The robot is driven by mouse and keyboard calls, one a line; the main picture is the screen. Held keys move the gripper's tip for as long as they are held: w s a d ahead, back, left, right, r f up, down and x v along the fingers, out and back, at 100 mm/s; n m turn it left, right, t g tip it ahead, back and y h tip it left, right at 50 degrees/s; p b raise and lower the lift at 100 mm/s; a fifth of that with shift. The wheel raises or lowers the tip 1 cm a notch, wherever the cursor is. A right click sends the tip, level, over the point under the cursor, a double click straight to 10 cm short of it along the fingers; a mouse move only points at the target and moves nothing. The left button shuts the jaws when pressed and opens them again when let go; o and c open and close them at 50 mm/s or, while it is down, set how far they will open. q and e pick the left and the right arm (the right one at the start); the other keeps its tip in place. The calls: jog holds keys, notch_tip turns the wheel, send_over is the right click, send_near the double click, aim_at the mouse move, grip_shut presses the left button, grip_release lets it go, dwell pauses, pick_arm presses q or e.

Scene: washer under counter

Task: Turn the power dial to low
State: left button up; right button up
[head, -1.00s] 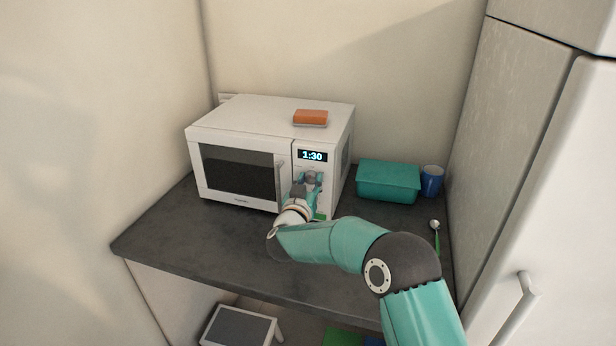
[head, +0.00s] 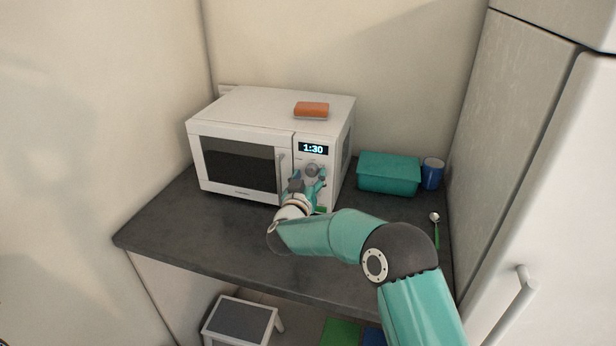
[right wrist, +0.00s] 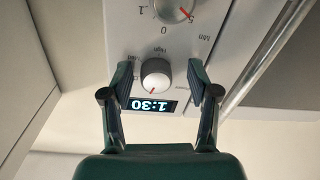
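The white microwave (head: 240,120) stands on the counter with its display (head: 313,149) reading 1:30. The power dial (head: 312,169), a round knob, sits below the display. In the right wrist view, which is upside down, the power dial (right wrist: 155,76) lies between my fingers, with a gap on each side. A small red mark shows on its lower left; "High" is printed above it, and other labels are hard to read. My right gripper (head: 308,181) is open at the panel, and its spread fingers show in the wrist view (right wrist: 158,73). My left gripper is out of view.
A second dial (right wrist: 173,8) with numbers is near the power dial. The microwave door handle (head: 282,177) is close left of my gripper. The left counter is clear.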

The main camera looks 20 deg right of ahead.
jog(key=shift+s+r, duration=0.15)
jog(key=shift+r, duration=0.1)
jog(key=v, duration=1.2)
jog(key=shift+f, duration=0.2)
jog(key=shift+d, duration=0.1)
